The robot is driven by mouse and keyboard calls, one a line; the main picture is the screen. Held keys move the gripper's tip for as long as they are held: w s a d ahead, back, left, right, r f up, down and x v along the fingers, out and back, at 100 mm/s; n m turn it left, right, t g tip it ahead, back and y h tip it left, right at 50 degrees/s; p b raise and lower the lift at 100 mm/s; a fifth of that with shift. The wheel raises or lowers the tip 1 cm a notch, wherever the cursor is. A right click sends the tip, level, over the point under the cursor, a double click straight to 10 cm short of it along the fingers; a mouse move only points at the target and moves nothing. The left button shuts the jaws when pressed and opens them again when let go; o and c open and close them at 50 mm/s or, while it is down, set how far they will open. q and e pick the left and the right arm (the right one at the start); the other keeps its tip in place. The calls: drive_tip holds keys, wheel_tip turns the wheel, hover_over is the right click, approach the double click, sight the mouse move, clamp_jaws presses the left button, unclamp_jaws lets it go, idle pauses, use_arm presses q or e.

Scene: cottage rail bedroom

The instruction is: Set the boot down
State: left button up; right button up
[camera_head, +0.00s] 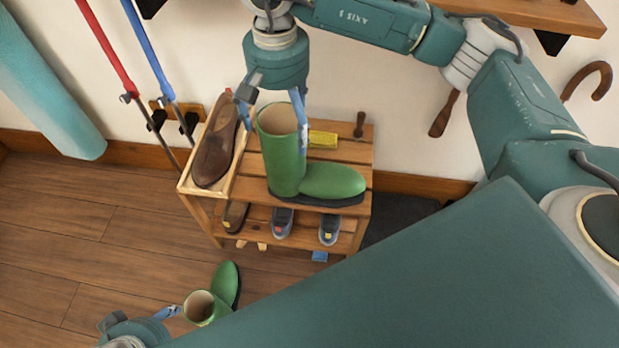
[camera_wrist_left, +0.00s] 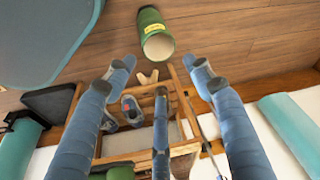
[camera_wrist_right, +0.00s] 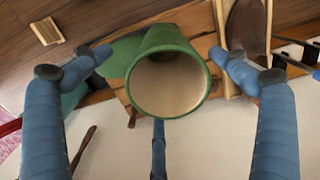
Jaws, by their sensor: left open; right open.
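One green boot (camera_head: 284,160) stands upright on the top of the wooden shoe rack (camera_head: 355,150), its toe pointing right. My right gripper (camera_head: 272,100) is above it, with open fingers on either side of the shaft opening. In the right wrist view the boot's round opening (camera_wrist_right: 168,84) sits between the spread fingers, with gaps on both sides. A second green boot (camera_head: 226,285) is on the floor. My left gripper (camera_head: 141,316) is open and empty beside it. In the left wrist view that boot (camera_wrist_left: 152,28) lies beyond the fingertips.
A brown shoe (camera_head: 214,152) lies in a wooden tray (camera_head: 190,187) at the rack's left end. A yellow box (camera_head: 322,139) sits behind the boot. Several shoes are on the lower shelf (camera_head: 262,238). Red (camera_head: 108,48) and blue (camera_head: 150,50) poles lean left. The left floor is clear.

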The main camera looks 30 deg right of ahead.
sight(285, 134)
use_arm(q)
drive_tip(key=w+d+r+t+h+b, duration=0.1)
drive_tip(key=w+t, duration=0.3)
drive_tip(key=w, duration=0.4)
drive_tip(key=shift+w+d+r, duration=0.4)
drive_tip(key=shift+d+r, duration=0.4)
drive_tip(key=shift+r, duration=0.1)
use_arm(e)
drive_tip(key=f, duration=0.8)
drive_tip(key=shift+w+a+f, duration=0.2)
drive_tip(key=shift+a+f, duration=0.05)
drive_tip(key=shift+a, duration=0.05)
drive_tip(key=shift+c, duration=0.2)
drive_tip(key=c, duration=1.8)
drive_tip(key=shift+s+r, duration=0.1)
